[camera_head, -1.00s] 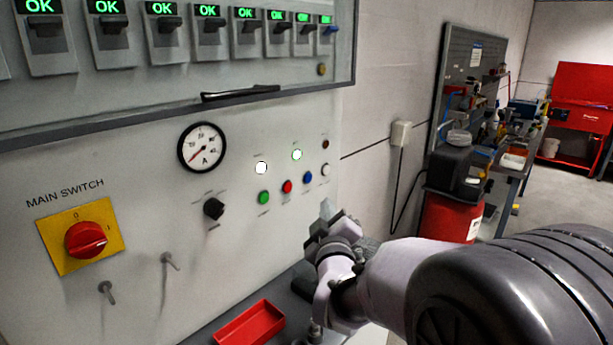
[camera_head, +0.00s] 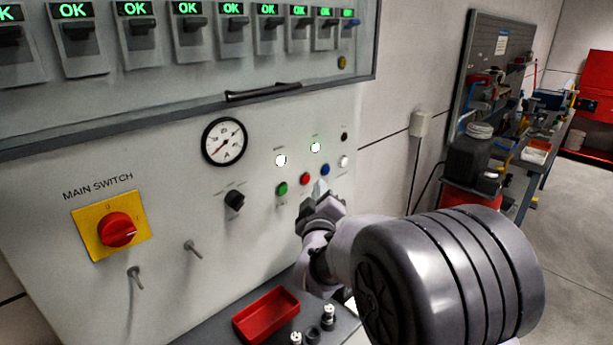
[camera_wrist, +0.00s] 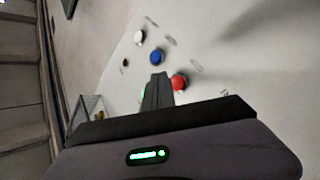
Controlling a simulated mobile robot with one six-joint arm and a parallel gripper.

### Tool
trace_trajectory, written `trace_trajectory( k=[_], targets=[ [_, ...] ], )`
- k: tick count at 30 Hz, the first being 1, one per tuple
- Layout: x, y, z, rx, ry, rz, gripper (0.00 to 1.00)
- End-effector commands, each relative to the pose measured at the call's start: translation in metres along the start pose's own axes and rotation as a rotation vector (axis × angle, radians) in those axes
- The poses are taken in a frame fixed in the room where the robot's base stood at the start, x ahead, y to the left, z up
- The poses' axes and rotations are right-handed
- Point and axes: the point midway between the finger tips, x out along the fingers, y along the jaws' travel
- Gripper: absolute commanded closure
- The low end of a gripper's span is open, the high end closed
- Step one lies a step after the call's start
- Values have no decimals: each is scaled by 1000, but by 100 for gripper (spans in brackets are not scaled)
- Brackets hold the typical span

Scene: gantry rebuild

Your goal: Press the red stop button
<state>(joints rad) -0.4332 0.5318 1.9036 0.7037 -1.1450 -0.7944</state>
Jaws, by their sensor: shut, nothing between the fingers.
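The red stop button (camera_head: 305,178) is a small round button in the panel's lower row, between a green button (camera_head: 282,189) and a blue button (camera_head: 325,169). My gripper (camera_head: 320,188) is shut and empty, just below and right of the red button in the head view. In the wrist view the red button (camera_wrist: 180,82) lies close to the right of my shut fingertips (camera_wrist: 157,80), and the blue button (camera_wrist: 157,57) is just beyond them. I cannot tell whether the fingertips touch the panel.
A black knob (camera_head: 235,200), a red main switch (camera_head: 117,229) and two metal pegs are to the left on the panel. A red tray (camera_head: 266,314) sits on the ledge below. A row of OK modules runs above. A workbench (camera_head: 500,165) stands at the right.

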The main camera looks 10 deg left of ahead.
Motion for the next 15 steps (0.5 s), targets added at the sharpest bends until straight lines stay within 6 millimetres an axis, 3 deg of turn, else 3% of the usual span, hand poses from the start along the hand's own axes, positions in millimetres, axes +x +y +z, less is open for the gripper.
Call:
trace_trajectory(
  k=[15],
  targets=[
    [9, -7, -6, 1, 0, 0, 100]
  ],
)
